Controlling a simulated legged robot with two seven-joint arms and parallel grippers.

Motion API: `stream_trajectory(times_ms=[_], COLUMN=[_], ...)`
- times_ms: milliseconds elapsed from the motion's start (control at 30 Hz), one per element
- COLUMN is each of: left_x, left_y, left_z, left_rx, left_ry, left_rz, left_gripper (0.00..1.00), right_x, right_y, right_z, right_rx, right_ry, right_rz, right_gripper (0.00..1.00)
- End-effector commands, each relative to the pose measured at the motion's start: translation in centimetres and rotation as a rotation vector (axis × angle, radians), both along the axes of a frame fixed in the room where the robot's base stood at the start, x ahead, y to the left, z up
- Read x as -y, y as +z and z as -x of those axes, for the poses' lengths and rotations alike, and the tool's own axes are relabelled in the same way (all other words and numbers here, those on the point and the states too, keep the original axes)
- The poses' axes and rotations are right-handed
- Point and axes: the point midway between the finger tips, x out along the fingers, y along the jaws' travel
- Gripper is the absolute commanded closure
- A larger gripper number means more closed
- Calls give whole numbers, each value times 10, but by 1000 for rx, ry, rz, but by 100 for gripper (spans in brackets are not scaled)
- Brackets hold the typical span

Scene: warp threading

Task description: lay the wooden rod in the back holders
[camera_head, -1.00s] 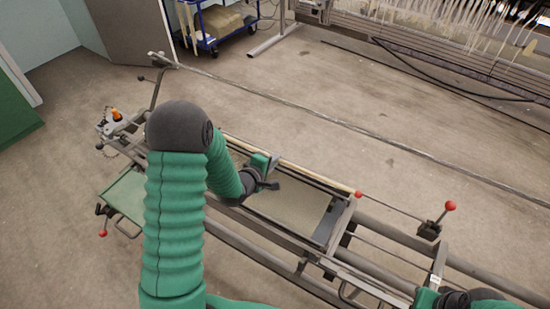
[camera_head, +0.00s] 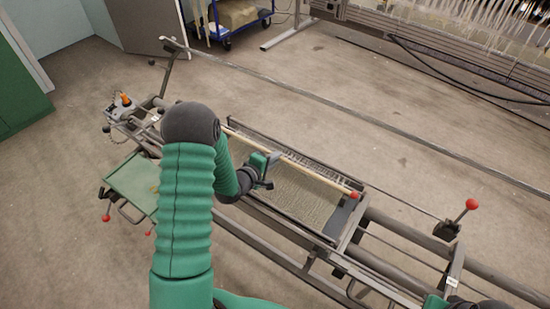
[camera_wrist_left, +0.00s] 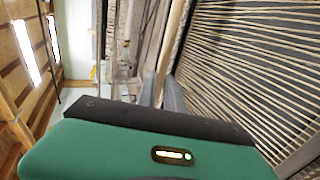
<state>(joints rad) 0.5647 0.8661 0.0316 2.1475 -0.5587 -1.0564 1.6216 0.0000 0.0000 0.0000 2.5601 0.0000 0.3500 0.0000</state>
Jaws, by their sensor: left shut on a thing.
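The back holders cannot be made out clearly. A green and dark part of my right arm shows at the bottom right edge; its fingertips are not visible.
The frame (camera_head: 275,230) carries a threaded panel (camera_head: 300,195). A red-knobbed lever (camera_head: 472,204) stands at its right. A green tray (camera_head: 133,183) is at the left. A long bar (camera_head: 330,103) crosses behind, with open floor (camera_head: 330,75) beyond.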

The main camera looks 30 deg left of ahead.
Motion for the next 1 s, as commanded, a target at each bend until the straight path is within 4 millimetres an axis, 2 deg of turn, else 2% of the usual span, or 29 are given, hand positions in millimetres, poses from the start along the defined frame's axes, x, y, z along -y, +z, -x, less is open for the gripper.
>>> stream_trajectory(times_ms=[33, 200, 767, 800, 1000], left_x=[0, 0, 0, 0, 0], left_y=[-7, -17, -18, -18, -18], left_z=[0, 0, 0, 0, 0], left_rx=[2, 1, 1, 1, 1], left_ry=[1, 1, 0, 0, 0], left_rz=[1, 0, 0, 0, 0], left_gripper=[100, 100, 100, 86, 63], right_x=[0, 0, 0, 0, 0], right_y=[-6, -12, -12, -12, -12], right_z=[0, 0, 0, 0, 0], right_rx=[0, 0, 0, 0, 0], right_ry=[0, 0, 0, 0, 0], right_rz=[0, 0, 0, 0, 0], right_gripper=[100, 100, 100, 100, 100])
